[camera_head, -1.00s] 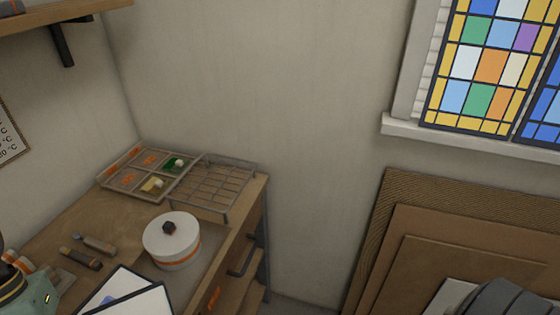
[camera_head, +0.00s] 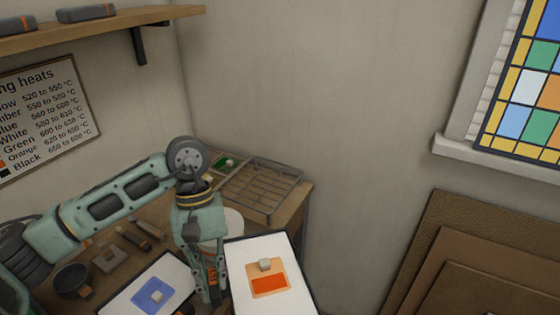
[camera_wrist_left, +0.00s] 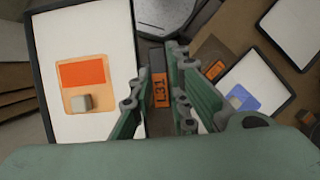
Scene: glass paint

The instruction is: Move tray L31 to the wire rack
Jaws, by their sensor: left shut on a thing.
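Tray L31 (camera_head: 292,303) is a white panel with a dark rim, bearing an orange rectangle and a small pale block. It also shows in the left wrist view (camera_wrist_left: 88,125), with an orange L31 tag (camera_wrist_left: 160,92) beside its edge, between my fingers. My left gripper (camera_head: 212,290) is shut on the tray at its left side in the head view. The fingers hide part of the grip. The wire rack (camera_head: 262,185) is an open metal grid at the bench's back right, beyond the gripper. My right gripper is out of view.
A white tray with a blue shape (camera_head: 150,294) lies left of the gripper. A compartment tray (camera_head: 232,157) adjoins the rack. A dark bowl (camera_head: 72,281) stands at left.

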